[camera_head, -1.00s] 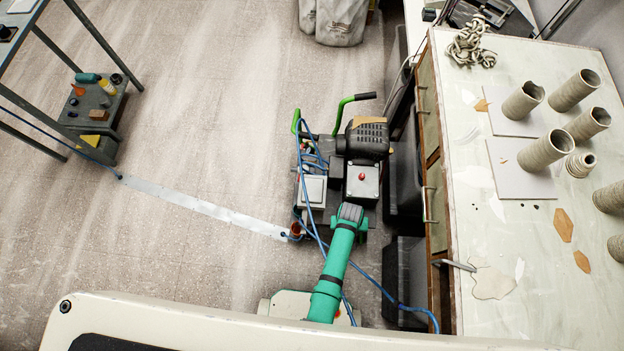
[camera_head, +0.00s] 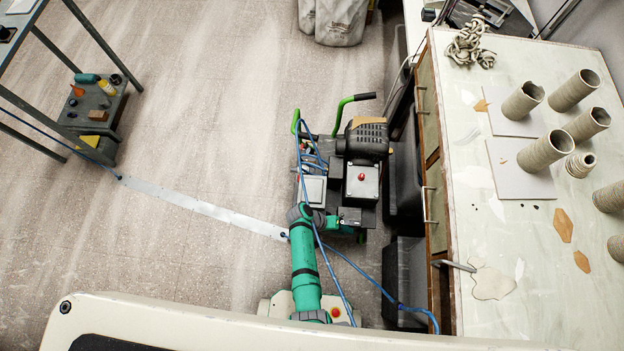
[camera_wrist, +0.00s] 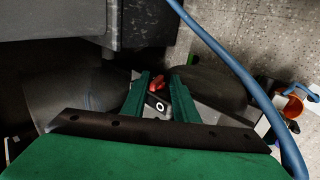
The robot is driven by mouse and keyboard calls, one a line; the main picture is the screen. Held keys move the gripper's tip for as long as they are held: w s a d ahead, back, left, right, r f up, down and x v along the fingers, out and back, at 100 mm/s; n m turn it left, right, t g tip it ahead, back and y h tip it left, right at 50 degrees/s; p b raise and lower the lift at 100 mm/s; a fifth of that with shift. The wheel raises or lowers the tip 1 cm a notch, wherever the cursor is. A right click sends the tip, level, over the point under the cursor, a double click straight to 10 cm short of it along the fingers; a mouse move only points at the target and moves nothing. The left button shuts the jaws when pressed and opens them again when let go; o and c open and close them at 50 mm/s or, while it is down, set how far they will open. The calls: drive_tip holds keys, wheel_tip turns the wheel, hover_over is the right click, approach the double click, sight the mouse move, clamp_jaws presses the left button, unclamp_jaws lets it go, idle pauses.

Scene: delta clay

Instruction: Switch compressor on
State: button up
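The compressor (camera_head: 368,139) stands on the floor beside the workbench, with green handles and a grey box carrying a red button (camera_head: 361,177). My green arm reaches to its near end, and my gripper is hard to make out there in the head view. In the wrist view, my gripper (camera_wrist: 160,77) has its two green fingers apart. A red switch (camera_wrist: 157,83) shows between and just beyond the fingers, above a dark plate with a white ring mark (camera_wrist: 160,105). I cannot tell whether either finger touches the switch, or its position.
A blue hose (camera_wrist: 235,68) crosses close to the right of my gripper. The workbench (camera_head: 520,250) with clay cylinders borders the compressor on the right. A cable cover strip (camera_head: 200,206) runs left across open floor. A metal shelf (camera_head: 62,85) stands far left.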

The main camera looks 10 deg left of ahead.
drive_tip(key=v, duration=1)
drive_tip(key=shift+s+a+n+t+y, duration=0.6)
drive_tip(key=shift+s+a+t+y, duration=0.45)
drive_tip(key=shift+s+t+y, duration=1.9)
drive_tip(key=s+a+r+t+y, duration=0.1)
drive_tip(key=s+r+t, duration=0.1)
drive_tip(key=r, duration=0.6)
drive_tip(key=s+a+r+t+y, duration=0.1)
drive_tip(key=s+r+t, duration=0.1)
drive_tip(key=s+r, duration=0.2)
wheel_tip(320, 180, up, 4)
drive_tip(key=shift+a+f, duration=0.15)
drive_tip(key=shift+a, duration=0.05)
